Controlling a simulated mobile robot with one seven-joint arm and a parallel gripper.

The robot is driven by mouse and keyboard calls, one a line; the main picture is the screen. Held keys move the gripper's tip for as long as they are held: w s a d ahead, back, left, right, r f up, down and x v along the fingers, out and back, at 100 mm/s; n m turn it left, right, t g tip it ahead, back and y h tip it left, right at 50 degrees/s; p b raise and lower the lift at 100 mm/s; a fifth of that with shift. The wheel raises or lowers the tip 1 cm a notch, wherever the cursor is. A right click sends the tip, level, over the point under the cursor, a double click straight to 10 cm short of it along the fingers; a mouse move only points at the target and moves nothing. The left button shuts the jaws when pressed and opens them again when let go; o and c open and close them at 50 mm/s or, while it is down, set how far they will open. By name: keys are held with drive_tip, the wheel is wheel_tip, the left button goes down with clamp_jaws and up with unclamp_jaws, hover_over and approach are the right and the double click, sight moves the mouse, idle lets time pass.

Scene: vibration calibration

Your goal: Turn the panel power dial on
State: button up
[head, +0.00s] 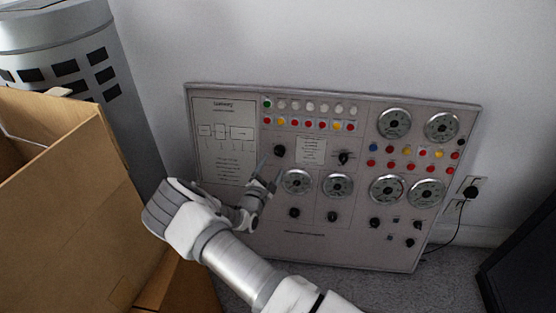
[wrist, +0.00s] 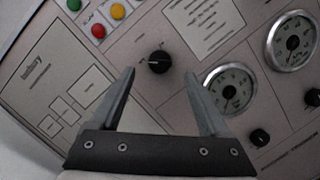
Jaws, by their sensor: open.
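The control panel (head: 225,225) stands on the floor against the wall, tilted in the head view. A black dial (head: 279,151) sits at its upper left, below the rows of lights. The same dial shows in the wrist view (wrist: 159,62), just beyond the fingertips and roughly midway between them. I cannot read its setting or label. My gripper (head: 267,172) is in front of the panel's left half, in the wrist view (wrist: 159,75) open with nothing between its fingers. It looks apart from the dial, which is not gripped.
Several gauges (head: 394,123), lights and other black knobs (head: 344,157) fill the panel. A cardboard box (head: 75,215) stands at the left, with a grey cylinder (head: 75,50) behind it. A plugged cable (head: 458,222) hangs at the right, near a dark object (head: 520,262).

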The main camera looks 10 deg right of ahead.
sight(279, 153)
drive_tip(key=b+x, duration=0.1)
drive_tip(key=x, duration=0.5)
drive_tip(key=shift+w+d+b, duration=0.1)
drive_tip(key=shift+b, duration=0.2)
drive_tip(key=shift+c, duration=0.2)
clamp_jaws()
